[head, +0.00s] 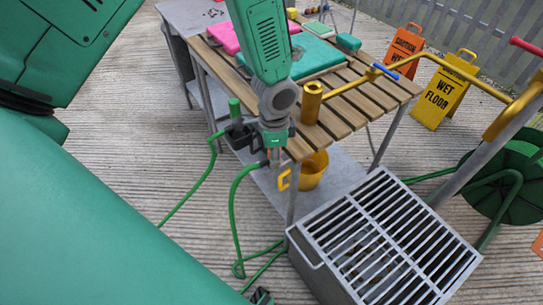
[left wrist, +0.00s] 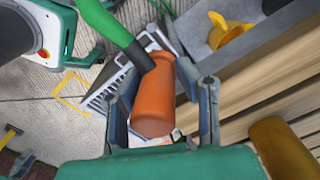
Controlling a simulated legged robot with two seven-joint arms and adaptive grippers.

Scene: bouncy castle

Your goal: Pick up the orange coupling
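The orange coupling (left wrist: 155,95) shows in the left wrist view on the end of a green hose (left wrist: 108,22). It lies between the two fingers of my left gripper (left wrist: 162,112). The fingers are apart, with a clear gap between the coupling and the right-hand finger. In the head view my left gripper (head: 275,150) points down just off the front edge of the slatted table (head: 345,110), and it hides most of the coupling. The green hose (head: 235,205) rises to it from the ground. I do not see my right gripper.
A brass-coloured cylinder (head: 311,103) stands on the table close to my left arm. A yellow bucket (head: 312,172) is on the shelf below. A grey grated box (head: 385,245) stands in front at right. Wet-floor signs (head: 445,92) stand behind. Open ground lies left of the table.

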